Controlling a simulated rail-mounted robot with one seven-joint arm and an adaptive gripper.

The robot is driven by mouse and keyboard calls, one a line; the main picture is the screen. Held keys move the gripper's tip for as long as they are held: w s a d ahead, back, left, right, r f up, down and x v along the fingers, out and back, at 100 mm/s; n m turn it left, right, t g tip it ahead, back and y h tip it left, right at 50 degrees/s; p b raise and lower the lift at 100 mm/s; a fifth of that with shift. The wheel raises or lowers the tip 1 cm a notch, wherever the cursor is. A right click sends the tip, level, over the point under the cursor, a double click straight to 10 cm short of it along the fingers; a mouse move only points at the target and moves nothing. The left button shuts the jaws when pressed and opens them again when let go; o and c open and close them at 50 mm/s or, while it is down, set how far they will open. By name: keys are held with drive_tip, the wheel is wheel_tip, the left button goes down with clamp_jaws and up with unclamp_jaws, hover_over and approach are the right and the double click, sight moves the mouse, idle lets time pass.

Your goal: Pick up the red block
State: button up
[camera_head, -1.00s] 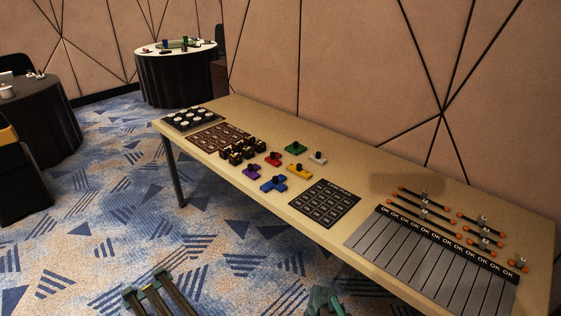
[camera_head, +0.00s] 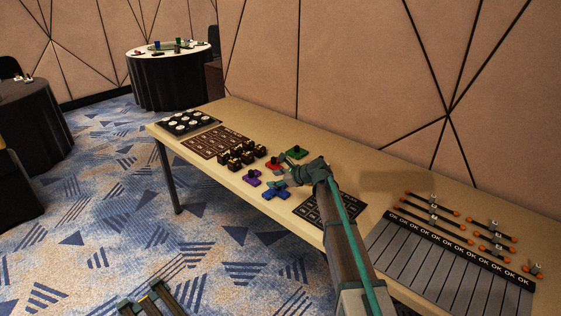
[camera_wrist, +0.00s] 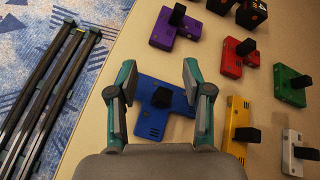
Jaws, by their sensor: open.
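The red block (camera_head: 273,163) lies on the long table with a black knob on top. In the wrist view the red block (camera_wrist: 235,57) is ahead and right of my gripper (camera_wrist: 156,78), beyond the fingers. My gripper (camera_head: 287,165) is open and empty, reaching over the table. In the wrist view its fingers frame the blue block (camera_wrist: 165,108), which lies below and between them; I cannot tell how high above it they are. In the head view my arm hides part of the table and some blocks.
Around the red block lie the purple block (camera_wrist: 175,28), green block (camera_wrist: 291,84), yellow block (camera_wrist: 238,118) and grey block (camera_wrist: 294,152). Black cubes (camera_head: 240,153) stand to its left. A dark grid mat (camera_head: 318,213) and a striped OK board (camera_head: 430,262) lie to the right.

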sight(275, 158)
drive_tip(key=w+d+m, duration=0.1)
drive_tip(key=w, duration=0.3)
drive_tip(key=w+d+m+t+p, duration=0.1)
drive_tip(key=w+d+m, duration=0.1)
drive_tip(key=w, duration=0.3)
drive_tip(key=w+d+m+t+p, duration=0.1)
drive_tip(key=w+m, duration=0.1)
drive_tip(key=w, duration=0.3)
drive_tip(key=shift+w+d+r, duration=0.15)
drive_tip(key=shift+d+r, duration=0.05)
drive_tip(key=shift+r, duration=0.1)
drive_tip(key=shift+w+a+f, duration=0.1)
drive_tip(key=shift+w+f, duration=0.05)
drive_tip(key=shift+w, duration=0.1)
drive_tip(key=p+x, duration=0.1)
drive_tip(key=x, duration=0.4)
drive_tip(key=shift+s, duration=0.15)
drive_tip(key=p+x, duration=0.1)
drive_tip(key=x, duration=0.3)
drive_tip(key=shift+w+a+f+p, duration=0.1)
drive_tip(key=shift+w+p, duration=0.2)
drive_tip(key=shift+p, duration=0.05)
drive_tip(key=shift+w+a+f, duration=0.15)
drive_tip(key=shift+a+f, duration=0.05)
drive_tip(key=shift+a, duration=0.1)
clamp_jaws()
